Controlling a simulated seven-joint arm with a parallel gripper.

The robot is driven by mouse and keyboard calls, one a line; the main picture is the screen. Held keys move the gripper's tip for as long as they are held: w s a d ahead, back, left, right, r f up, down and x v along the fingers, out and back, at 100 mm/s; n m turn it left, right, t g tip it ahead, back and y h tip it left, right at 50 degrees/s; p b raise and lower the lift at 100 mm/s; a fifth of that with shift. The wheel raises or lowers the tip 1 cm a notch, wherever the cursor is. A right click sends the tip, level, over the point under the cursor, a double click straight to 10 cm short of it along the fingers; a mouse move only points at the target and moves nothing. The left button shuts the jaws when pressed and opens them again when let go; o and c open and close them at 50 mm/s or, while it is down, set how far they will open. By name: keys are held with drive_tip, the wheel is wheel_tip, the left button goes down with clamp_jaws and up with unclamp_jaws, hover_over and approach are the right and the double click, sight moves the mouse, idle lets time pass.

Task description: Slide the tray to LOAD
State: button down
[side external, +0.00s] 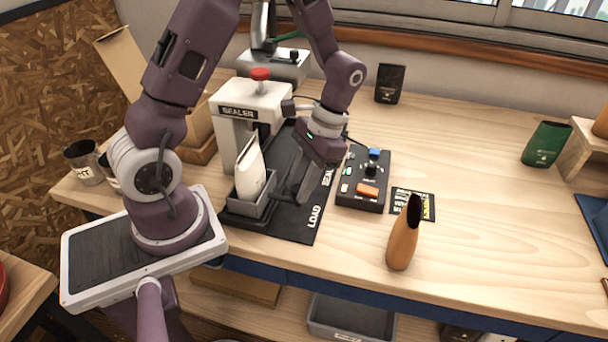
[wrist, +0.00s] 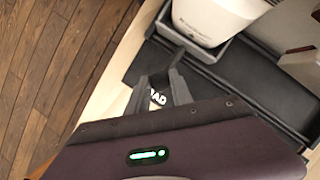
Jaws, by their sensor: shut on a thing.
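The grey tray (side external: 265,208) is on the black mat (side external: 293,230), near its front end and level with the printed word LOAD (side external: 315,217). A white bag (side external: 250,172) stands upright in the tray. My gripper (side external: 288,198) is low at the tray's right side, shut on the tray, apparently at its handle; the exact contact is partly hidden. In the wrist view, my fingers (wrist: 160,85) are near the dark piece at the tray's (wrist: 222,48) corner, with part of the word LOAD between them.
The white sealer (side external: 238,115) with a red knob stands behind the tray. A control box (side external: 364,180) with buttons is right of the mat. An orange-brown pouch (side external: 402,240) stands at the front right. Metal cups (side external: 84,163) are at the left. The table's right middle is clear.

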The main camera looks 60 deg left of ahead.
drive_tip(key=shift+s+d, duration=0.2)
drive_tip(key=shift+d, duration=0.05)
drive_tip(key=c, duration=1.1)
unclamp_jaws()
drive_tip(key=shift+c, duration=0.2)
drive_tip(key=shift+a, duration=0.1)
drive_tip(key=shift+w+r, duration=0.2)
drive_tip(key=shift+r, duration=0.1)
drive_tip(key=v, duration=0.6)
drive_tip(key=shift+r, duration=0.2)
drive_tip(key=shift+w, duration=0.1)
